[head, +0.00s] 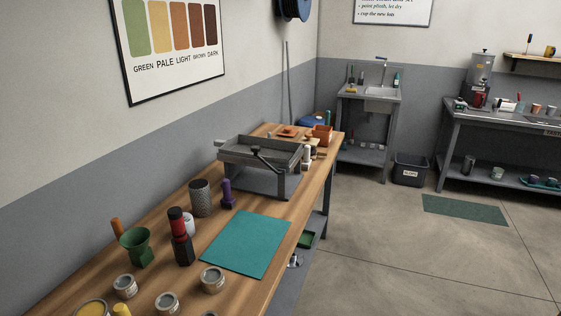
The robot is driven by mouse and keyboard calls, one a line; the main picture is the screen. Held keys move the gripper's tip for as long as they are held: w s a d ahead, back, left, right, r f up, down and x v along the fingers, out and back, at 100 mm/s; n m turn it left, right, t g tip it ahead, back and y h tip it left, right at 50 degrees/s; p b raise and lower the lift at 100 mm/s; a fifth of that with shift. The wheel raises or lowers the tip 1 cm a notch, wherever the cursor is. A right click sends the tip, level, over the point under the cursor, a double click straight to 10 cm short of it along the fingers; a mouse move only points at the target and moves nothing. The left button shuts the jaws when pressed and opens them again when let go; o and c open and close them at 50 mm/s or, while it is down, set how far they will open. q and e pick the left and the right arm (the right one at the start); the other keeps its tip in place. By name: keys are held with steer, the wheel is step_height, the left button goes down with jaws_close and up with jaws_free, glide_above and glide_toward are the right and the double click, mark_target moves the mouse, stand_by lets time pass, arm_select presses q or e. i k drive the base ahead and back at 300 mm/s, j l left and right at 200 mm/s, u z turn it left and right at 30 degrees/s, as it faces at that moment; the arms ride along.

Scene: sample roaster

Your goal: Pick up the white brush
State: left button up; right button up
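I cannot pick out a white brush with certainty. A small upright white item (307,153) stands on the far part of the wooden workbench (190,268), beside the grey metal tray device (262,155); it is too small to identify. Another white item (505,106) lies on the metal bench (455,116) at the right, also too small to tell. Neither of my grippers is in view.
A teal mat (246,243) lies on the workbench, with several open tins, a green funnel-like cup (137,246), a red and black grinder (180,236) and a purple-handled tool (227,194) around it. A sink (380,105) and dark bin (410,170) stand behind. The floor (420,265) at right is open.

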mark_target(306, 164)
steer(key=i+l+u, duration=0.35)
steer(key=l+u, duration=0.15)
steer(key=i+l+u, duration=0.1)
steer(key=l+u, duration=0.15)
steer(key=l, duration=0.15)
